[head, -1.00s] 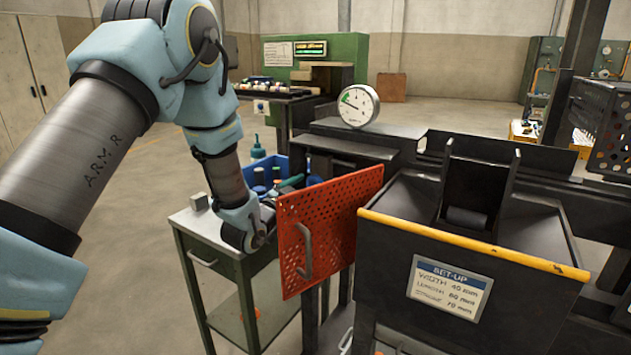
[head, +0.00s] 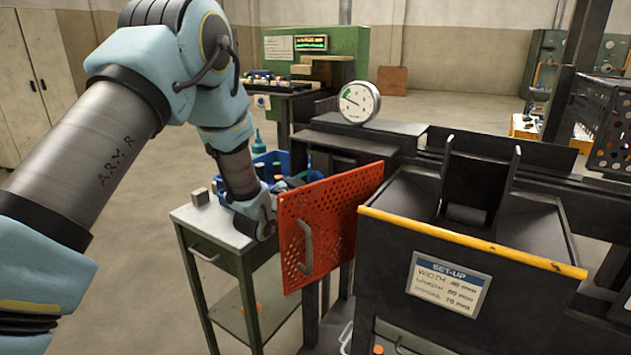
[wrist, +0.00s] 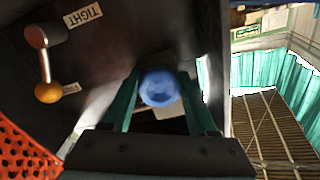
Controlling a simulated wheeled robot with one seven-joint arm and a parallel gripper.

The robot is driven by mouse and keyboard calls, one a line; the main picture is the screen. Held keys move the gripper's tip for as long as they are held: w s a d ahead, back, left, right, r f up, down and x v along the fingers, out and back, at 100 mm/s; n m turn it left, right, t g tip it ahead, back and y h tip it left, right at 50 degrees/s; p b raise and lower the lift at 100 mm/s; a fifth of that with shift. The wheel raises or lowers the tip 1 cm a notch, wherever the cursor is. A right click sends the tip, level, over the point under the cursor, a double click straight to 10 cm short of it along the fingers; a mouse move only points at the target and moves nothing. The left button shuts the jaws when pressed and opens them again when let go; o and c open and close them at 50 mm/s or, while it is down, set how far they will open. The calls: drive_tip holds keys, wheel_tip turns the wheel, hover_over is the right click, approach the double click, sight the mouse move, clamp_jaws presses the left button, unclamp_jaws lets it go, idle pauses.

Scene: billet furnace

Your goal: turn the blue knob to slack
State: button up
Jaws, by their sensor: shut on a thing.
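The blue knob (wrist: 160,88) is round and faceted, and shows in the middle of the wrist view. My gripper (wrist: 161,78) has its teal fingers on either side of the knob and is shut on it. A white plate behind the knob is mostly hidden, and I cannot read any mark on it. In the head view the knob and my fingers are hidden behind the red perforated guard (head: 335,220).
The red guard's edge is close at lower left. A small table (head: 195,225) and a dial gauge (head: 360,101) stand nearby.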

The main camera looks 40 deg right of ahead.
drive_tip(key=c, duration=0.6)
drive_tip(key=shift+f+b, duration=0.1)
drive_tip(key=shift+b, duration=0.25)
drive_tip(key=n+b, duration=0.2)
drive_tip(key=n, duration=0.1)
drive_tip(key=shift+f, duration=0.15)
drive_tip(key=n+b, duration=0.4)
drive_tip(key=n, duration=0.5)
drive_tip(key=n+b, duration=0.1)
drive_tip(key=n, duration=0.2)
drive_tip(key=shift+r+n, duration=0.2)
drive_tip(key=shift+n, duration=0.2)
drive_tip(key=n, duration=0.6)
drive_tip(key=shift+s+r+b, duration=0.1)
drive_tip(key=shift+s+b, duration=0.05)
drive_tip(key=shift+b, duration=0.2)
drive_tip(key=shift+n, duration=0.4)
